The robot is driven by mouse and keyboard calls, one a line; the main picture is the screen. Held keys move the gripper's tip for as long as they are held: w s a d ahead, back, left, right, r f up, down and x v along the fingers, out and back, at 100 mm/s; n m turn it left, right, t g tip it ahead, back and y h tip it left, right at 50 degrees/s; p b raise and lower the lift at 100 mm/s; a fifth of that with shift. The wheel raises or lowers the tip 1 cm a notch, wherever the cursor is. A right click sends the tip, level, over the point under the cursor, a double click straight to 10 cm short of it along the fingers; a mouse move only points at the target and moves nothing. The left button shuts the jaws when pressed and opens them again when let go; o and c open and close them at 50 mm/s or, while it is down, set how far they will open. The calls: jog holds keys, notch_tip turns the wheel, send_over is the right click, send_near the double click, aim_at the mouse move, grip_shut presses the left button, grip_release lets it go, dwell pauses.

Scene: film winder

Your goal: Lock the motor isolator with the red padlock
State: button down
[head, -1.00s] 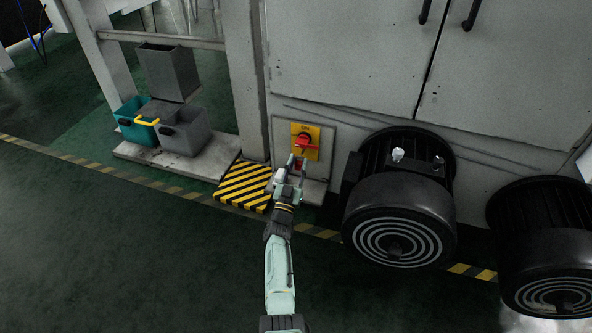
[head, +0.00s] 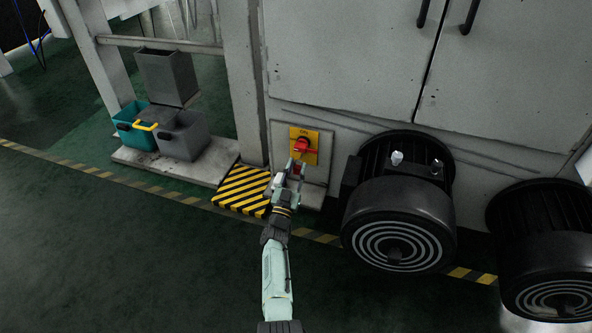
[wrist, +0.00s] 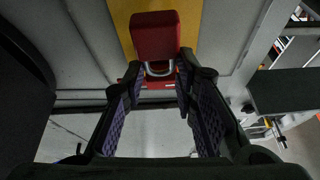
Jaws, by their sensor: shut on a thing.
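The motor isolator is a yellow plate (head: 314,135) with a red handle (head: 302,146), low on the grey cabinet. My gripper (head: 293,169) is just below the handle. I cannot tell whether the shackle passes through the isolator or is closed.
A black motor (head: 398,205) stands close to the right of my gripper, with a second motor (head: 548,250) beyond it. A striped yellow-black plate (head: 241,188) lies to the left. Teal (head: 126,113) and grey (head: 185,140) bins stand further left. The near floor is clear.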

aim_at(297, 169)
jog(key=shift+w+b, duration=0.15)
jog(key=shift+b, duration=0.15)
jog(key=shift+w+d+b, duration=0.25)
jog(key=shift+w+b, duration=0.4)
jog(key=shift+b, duration=0.1)
jog(key=shift+w+d+b, duration=0.2)
jog(key=shift+w+b, duration=0.4)
jog(key=shift+b, duration=0.1)
jog(key=shift+f+b, duration=0.15)
jog(key=shift+b, duration=0.2)
jog(key=shift+w, duration=0.2)
jog(key=shift+w+d+b, duration=0.1)
jog(key=shift+b, duration=0.25)
jog(key=shift+w+d+b, duration=0.2)
jog(key=shift+w+b, duration=0.35)
jog(key=shift+f+b, duration=0.3)
jog(key=shift+b, duration=0.1)
dwell(0.4)
